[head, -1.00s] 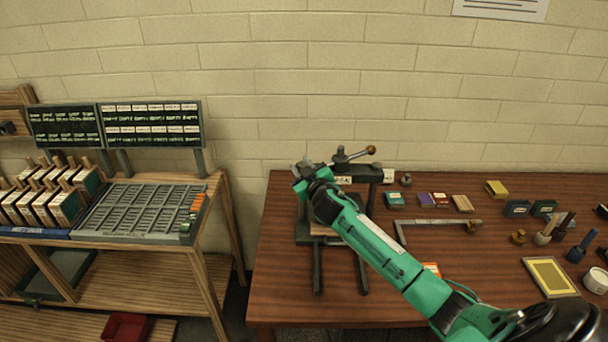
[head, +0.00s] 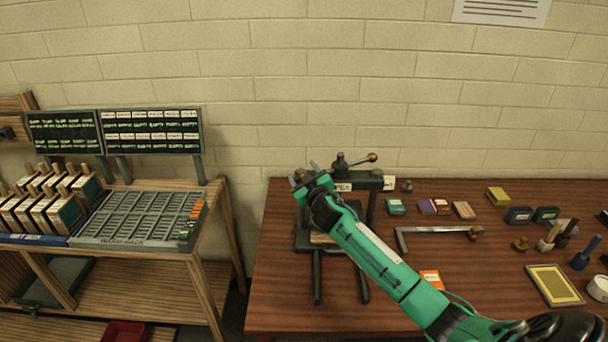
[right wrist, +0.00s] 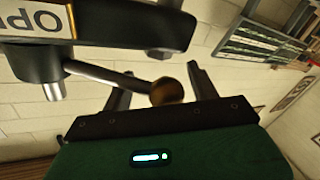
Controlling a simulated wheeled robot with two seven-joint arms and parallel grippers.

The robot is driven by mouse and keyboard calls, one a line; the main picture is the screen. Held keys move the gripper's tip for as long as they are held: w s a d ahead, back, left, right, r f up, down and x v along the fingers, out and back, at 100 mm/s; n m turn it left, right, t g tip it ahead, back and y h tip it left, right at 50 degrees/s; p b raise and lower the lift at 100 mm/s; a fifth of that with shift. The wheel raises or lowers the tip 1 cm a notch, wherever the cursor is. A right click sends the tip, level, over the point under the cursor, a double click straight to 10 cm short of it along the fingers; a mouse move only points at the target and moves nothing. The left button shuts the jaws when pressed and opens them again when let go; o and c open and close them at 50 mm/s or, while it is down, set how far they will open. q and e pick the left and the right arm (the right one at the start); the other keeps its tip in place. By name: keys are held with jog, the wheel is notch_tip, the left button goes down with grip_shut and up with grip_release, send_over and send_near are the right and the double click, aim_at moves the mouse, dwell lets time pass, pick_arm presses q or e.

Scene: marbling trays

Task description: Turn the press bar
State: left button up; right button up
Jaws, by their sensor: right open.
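The press (head: 356,180) stands near the back left of the brown table. The depth between knob and fingers is hard to tell there. My forearm hides part of the press. My left gripper is out of view.
An L-shaped metal square (head: 435,230), small colored boxes (head: 396,206) and a yellow-filled frame (head: 554,284) lie right of the press. A wooden rack (head: 205,285) with a slotted grey tray (head: 140,242) stands left, past a gap. The wall is close behind.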

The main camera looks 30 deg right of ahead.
jog(key=shift+a, duration=0.1)
jog(key=shift+s+a, duration=0.1)
jog(key=shift+s, duration=0.35)
jog(key=s+a+b, duration=0.2)
jog(key=s+b, duration=0.2)
jog(key=s, duration=0.8)
jog(key=shift+s, duration=0.3)
jog(key=shift+a, duration=0.1)
